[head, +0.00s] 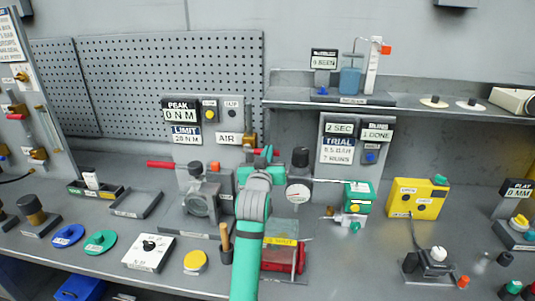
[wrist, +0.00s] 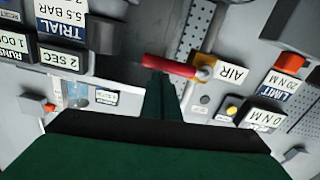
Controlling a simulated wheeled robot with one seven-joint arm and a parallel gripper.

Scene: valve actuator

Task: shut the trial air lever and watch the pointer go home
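The air lever has a red handle (wrist: 170,67) on a brass valve (wrist: 203,73) beside the AIR sign (wrist: 232,73). In the head view the brass valve (head: 249,141) shows right of the AIR sign (head: 227,138), and the handle is mostly hidden behind my gripper (head: 263,155). In the wrist view, my gripper's dark fingers (wrist: 158,88) form one narrow wedge with no gap, so it looks shut. Their tips are close to the handle's free end; I cannot tell whether they touch. A round white dial (head: 298,193) stands right of my wrist; its pointer is too small to read.
The peak and limit panel (head: 182,122) is left of the valve, the trial panel (head: 340,145) right. A clamp stand (head: 200,200), a green block (head: 358,193) and a yellow box (head: 418,198) crowd the bench. A shelf (head: 400,102) overhangs at the back right.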

